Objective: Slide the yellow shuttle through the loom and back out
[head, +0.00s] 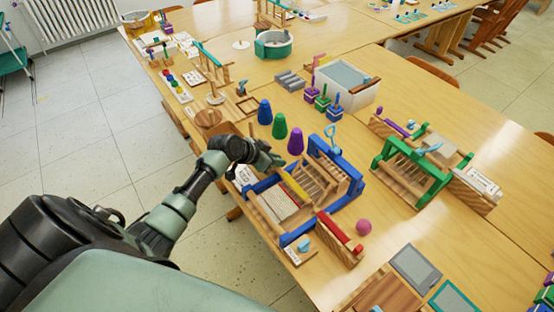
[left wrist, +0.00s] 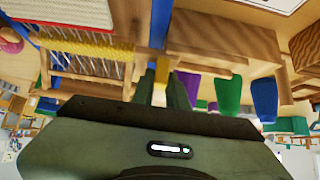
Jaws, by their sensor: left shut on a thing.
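The blue-framed loom (head: 348,172) stands on the table with pale warp threads and wooden bars. It also shows at upper left in the left wrist view, where its blue post (left wrist: 159,22) stands above the gripper. My left gripper (head: 272,163) is at the loom's far left side; in the left wrist view its jaws (left wrist: 163,88) are shut on a yellow piece, apparently the end of the yellow shuttle (left wrist: 162,71). A yellow strip (head: 294,188) lies across the loom's threads, also seen in the wrist view (left wrist: 85,46). I cannot tell whether it joins the held piece. My right gripper is out of view.
Blue (head: 265,112), green (head: 279,126) and purple (head: 296,141) cones stand just behind the gripper. A green-framed loom (head: 428,178) is to the right. A red-topped wooden block (head: 340,236) and pink ball (head: 364,227) sit near the blue loom's front right.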

